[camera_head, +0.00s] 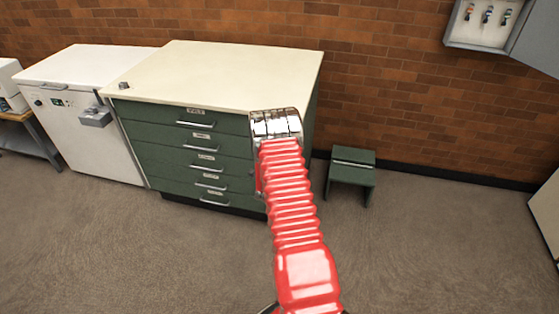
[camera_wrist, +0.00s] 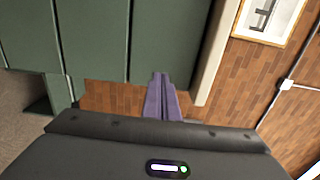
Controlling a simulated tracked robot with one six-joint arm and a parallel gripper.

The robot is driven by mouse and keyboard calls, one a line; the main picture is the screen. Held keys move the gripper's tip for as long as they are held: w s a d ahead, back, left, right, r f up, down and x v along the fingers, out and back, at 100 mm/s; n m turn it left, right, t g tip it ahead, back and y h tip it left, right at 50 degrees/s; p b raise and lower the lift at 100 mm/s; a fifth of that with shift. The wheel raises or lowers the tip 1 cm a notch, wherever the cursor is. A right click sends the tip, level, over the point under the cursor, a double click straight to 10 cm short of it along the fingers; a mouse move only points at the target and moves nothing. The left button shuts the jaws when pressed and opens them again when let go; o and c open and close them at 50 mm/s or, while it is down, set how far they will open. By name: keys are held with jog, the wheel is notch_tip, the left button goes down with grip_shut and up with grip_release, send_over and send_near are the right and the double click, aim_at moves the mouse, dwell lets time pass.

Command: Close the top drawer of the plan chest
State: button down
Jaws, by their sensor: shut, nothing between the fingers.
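The plan chest has a cream top (camera_head: 220,72) and a stack of green drawers with metal handles in the head view. Its top drawer (camera_head: 155,113) looks level with the drawers below, with no clear gap in front. My red arm crosses in front of the chest's right part and hides the right end of the drawers. My gripper is hidden at the arm's far end in that view. In the wrist view my gripper's purple fingers (camera_wrist: 159,82) are together and empty, beside the green drawer panels (camera_wrist: 160,35). Whether they touch is unclear.
A white cabinet (camera_head: 85,115) stands against the chest's left side. A small green step stool (camera_head: 351,172) stands right of the chest by the brick wall. An open grey wall cabinet (camera_head: 484,25) hangs at upper right. The floor in front is clear.

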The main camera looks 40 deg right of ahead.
jog(key=v, duration=0.8)
jog(key=shift+a, duration=0.15)
